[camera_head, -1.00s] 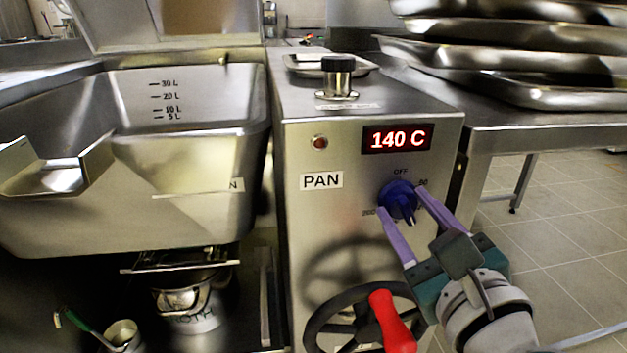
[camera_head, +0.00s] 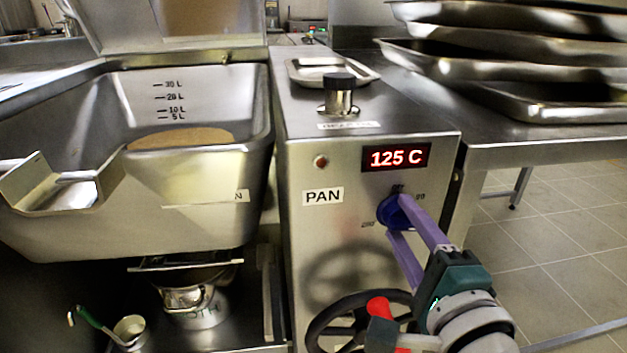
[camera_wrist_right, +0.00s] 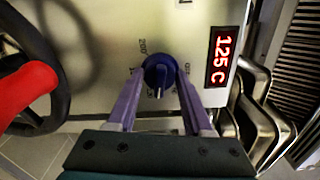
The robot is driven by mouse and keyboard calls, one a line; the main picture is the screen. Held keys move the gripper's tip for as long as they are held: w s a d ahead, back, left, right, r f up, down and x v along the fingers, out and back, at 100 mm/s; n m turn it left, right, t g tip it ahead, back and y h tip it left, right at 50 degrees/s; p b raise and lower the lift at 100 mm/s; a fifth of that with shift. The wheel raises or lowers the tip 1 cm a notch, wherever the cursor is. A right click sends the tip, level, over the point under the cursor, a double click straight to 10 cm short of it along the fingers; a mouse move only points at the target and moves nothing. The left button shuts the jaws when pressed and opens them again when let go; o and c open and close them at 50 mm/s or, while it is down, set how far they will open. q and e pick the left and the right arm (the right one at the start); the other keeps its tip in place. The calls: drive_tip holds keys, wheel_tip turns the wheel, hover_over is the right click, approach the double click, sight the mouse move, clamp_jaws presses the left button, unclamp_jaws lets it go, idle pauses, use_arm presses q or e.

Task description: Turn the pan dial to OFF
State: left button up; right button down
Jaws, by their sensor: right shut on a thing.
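The blue pan dial (camera_head: 391,213) sits on the steel control panel under a red display (camera_head: 396,158) reading 125 C. A PAN label (camera_head: 323,196) is to its left. My right gripper (camera_head: 397,218) has its purple fingers around the dial, one above the other in the head view, and is shut on it. The fingers partly cover the dial and the marks around it. In the right wrist view, the dial (camera_wrist_right: 159,70) is between the fingertips and its pointer ridge points down the picture. My left gripper is not in view.
A handwheel (camera_head: 345,322) with a red handle (camera_head: 379,308) is just below my right gripper. The steel pan (camera_head: 95,225) with brown contents (camera_head: 182,138) is at left. Stacked metal trays (camera_head: 520,60) stand on the table at right.

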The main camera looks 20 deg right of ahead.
drive_tip(key=n+p, duration=0.1)
drive_tip(key=n, duration=0.4)
drive_tip(key=shift+n+p, duration=0.3)
drive_tip(key=shift+p, duration=0.05)
drive_tip(key=n+p, duration=0.1)
drive_tip(key=n, duration=0.3)
drive_tip(key=n+p, duration=0.1)
drive_tip(key=n, duration=0.9)
drive_tip(key=shift+n, duration=0.3)
drive_tip(key=shift+c, duration=1.5)
unclamp_jaws()
drive_tip(key=shift+s+p, duration=0.1)
drive_tip(key=shift+p, duration=0.2)
